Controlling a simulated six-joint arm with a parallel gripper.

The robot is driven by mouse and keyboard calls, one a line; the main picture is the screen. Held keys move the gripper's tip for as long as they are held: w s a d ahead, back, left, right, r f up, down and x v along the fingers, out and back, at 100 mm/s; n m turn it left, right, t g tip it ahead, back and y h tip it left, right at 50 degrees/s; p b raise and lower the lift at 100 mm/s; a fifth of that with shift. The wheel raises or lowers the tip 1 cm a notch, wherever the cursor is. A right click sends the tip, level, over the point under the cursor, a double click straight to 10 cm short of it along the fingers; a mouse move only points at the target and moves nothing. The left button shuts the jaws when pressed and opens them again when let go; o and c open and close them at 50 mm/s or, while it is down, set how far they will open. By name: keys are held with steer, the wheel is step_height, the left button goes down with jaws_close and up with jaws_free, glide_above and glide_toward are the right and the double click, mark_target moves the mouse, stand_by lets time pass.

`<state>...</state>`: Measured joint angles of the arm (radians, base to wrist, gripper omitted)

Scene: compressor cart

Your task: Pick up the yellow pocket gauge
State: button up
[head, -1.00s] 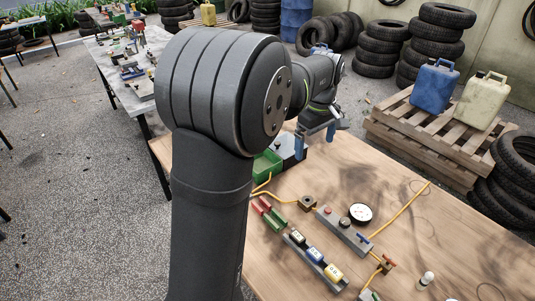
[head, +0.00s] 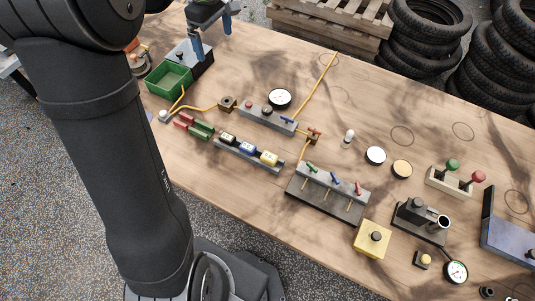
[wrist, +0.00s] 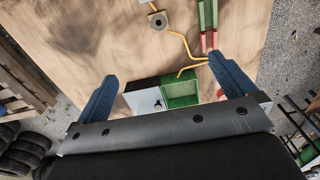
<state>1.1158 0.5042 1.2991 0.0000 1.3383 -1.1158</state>
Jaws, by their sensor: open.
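The yellow pocket gauge (head: 269,159) sits at the right end of a grey rack (head: 238,153) on the wooden table, in the head view. A blue gauge (head: 247,148) and a black gauge (head: 227,139) stand beside it in the same rack. My gripper (head: 212,38) is at the top of the head view, open and empty, above the table's far left part and well apart from the yellow gauge. In the wrist view, its two blue fingers (wrist: 164,70) are spread wide. The yellow gauge does not show in the wrist view.
A green bin (head: 168,80) stands left of the rack. A grey manifold (head: 266,118) with a yellow hose and a round dial (head: 279,98) lies behind it. A valve block (head: 328,190) and a yellow box (head: 371,240) are to the right. Bare table lies among them.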

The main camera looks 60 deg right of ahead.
stand_by(0.4)
steer(key=c, duration=1)
steer(key=m, duration=1.8)
glide_above(268, 158)
step_height(268, 158, down, 5)
steer(key=shift+c, duration=0.2)
step_height(268, 158, down, 12)
steer(key=shift+w+a+r, duration=0.1)
steer(key=shift+a+r, duration=0.05)
steer(key=shift+f, duration=2.65)
